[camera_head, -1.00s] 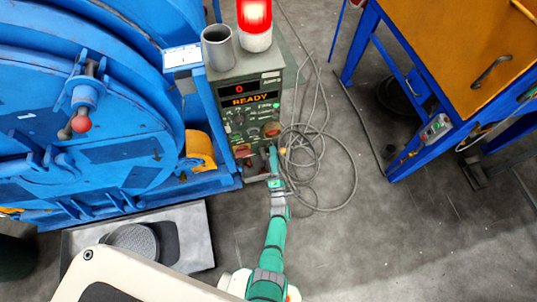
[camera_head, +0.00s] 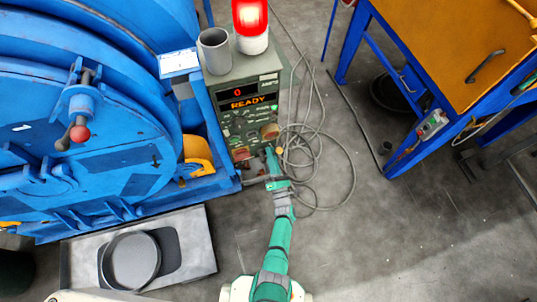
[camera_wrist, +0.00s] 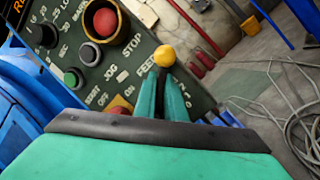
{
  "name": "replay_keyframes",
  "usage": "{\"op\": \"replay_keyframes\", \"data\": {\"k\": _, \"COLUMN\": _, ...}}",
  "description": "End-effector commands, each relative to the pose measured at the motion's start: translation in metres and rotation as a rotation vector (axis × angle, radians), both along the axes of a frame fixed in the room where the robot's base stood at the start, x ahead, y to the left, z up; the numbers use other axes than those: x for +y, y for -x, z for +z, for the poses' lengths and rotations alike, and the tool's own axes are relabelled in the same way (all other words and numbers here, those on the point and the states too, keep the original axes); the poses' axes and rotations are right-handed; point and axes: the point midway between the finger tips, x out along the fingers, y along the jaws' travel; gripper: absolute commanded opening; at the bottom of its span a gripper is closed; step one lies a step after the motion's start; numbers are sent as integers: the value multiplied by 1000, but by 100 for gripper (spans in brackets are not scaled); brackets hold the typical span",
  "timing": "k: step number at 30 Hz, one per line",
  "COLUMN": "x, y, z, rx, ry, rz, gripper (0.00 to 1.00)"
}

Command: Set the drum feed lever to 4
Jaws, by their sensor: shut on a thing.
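The drum feed lever, with a yellow knob (camera_wrist: 164,57), stands on the green control panel (camera_wrist: 60,45) in the wrist view. My gripper (camera_wrist: 163,95) is shut on the lever just below the knob. The "FEED" label shows beside the lever, and part of a number scale shows to its right, mostly hidden by my fingers. In the head view my gripper (camera_head: 270,160) is at the lower right of the control box (camera_head: 245,105), whose display reads "READY" with a red 0 above it. The lever's setting cannot be read.
A red stop button (camera_wrist: 105,21) in a yellow collar and other buttons sit close left of my gripper. The blue drum machine (camera_head: 90,110) stands left of the box. Loose grey cable (camera_head: 340,185) lies on the floor to the right. A blue-legged bench (camera_head: 440,60) stands further right.

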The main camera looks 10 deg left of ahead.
Motion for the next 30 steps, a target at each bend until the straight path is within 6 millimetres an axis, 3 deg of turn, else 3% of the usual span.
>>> {"op": "replay_keyframes", "data": {"k": 7, "x": 2, "y": 0, "z": 2, "rx": -5, "ry": 3, "rz": 6, "gripper": 0}}
{"op": "replay_keyframes", "data": {"k": 8, "x": 2, "y": 0, "z": 2, "rx": -5, "ry": 3, "rz": 6, "gripper": 17}}
{"op": "replay_keyframes", "data": {"k": 9, "x": 2, "y": 0, "z": 2, "rx": -5, "ry": 2, "rz": 6, "gripper": 27}}
{"op": "replay_keyframes", "data": {"k": 10, "x": 2, "y": 0, "z": 2, "rx": -4, "ry": 2, "rz": 5, "gripper": 29}}
{"op": "replay_keyframes", "data": {"k": 20, "x": 1, "y": 2, "z": -1, "rx": -1, "ry": 1, "rz": 4, "gripper": 29}}
{"op": "replay_keyframes", "data": {"k": 25, "x": -6, "y": 20, "z": -6, "rx": 1, "ry": 1, "rz": 2, "gripper": 29}}
{"op": "replay_keyframes", "data": {"k": 30, "x": -16, "y": 50, "z": -15, "rx": 1, "ry": 1, "rz": 4, "gripper": 29}}
